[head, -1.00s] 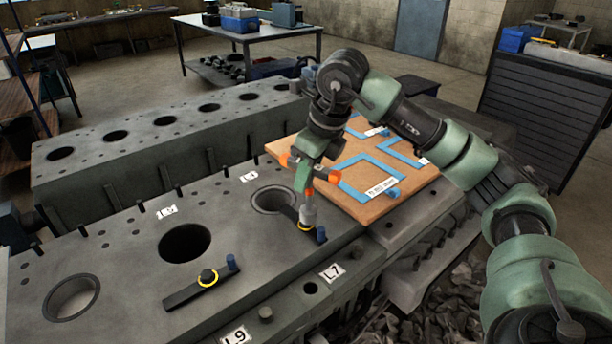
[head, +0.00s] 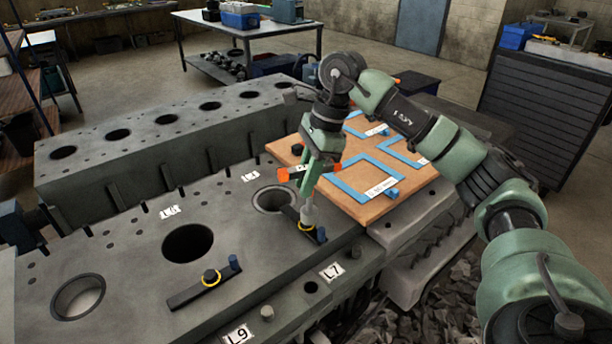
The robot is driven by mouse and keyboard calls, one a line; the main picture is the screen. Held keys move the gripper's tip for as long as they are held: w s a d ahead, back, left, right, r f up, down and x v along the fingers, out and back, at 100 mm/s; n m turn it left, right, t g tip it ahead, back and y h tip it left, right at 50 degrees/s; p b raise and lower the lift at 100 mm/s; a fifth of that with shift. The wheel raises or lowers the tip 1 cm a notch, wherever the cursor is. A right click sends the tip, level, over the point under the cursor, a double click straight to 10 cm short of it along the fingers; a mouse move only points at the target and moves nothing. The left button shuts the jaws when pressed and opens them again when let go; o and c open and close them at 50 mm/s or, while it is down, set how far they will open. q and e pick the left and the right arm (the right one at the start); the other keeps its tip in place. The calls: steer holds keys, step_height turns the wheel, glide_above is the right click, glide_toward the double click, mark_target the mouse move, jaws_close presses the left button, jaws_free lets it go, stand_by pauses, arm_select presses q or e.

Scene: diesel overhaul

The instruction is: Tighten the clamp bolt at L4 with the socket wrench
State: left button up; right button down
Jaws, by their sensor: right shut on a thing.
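My right gripper (head: 311,180) is shut on the socket wrench (head: 310,214), which has orange ends and a grey socket pointing down. The socket stands over the clamp bolt, ringed in yellow (head: 306,226); the bolt head is hidden under it. The dark clamp bar (head: 290,212) lies at the edge of a bore, with a blue piece (head: 321,236) at its near end. A small white label (head: 251,175) beside this bore is blurred and seems to read L4. My left gripper is not in view.
A second clamp (head: 188,296) with a yellow-ringed bolt (head: 211,277) lies nearer on the engine block (head: 130,262). Labels L7 (head: 332,272) and L9 (head: 238,335) are on the near edge. A wooden board with blue outlines (head: 372,208) lies close to the right of my gripper.

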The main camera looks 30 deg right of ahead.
steer(key=n+g+p, duration=0.1)
steer(key=n, duration=0.3)
steer(key=shift+a+r, duration=0.1)
steer(key=shift+a, duration=0.05)
steer(key=n+g, duration=0.1)
steer(key=n, duration=0.4)
steer(key=shift+s+a+n+g, duration=0.1)
steer(key=shift+s+n+g, duration=0.05)
steer(key=shift+n+g, duration=0.25)
steer(key=shift+f+h, duration=0.25)
steer(key=shift+h, duration=0.05)
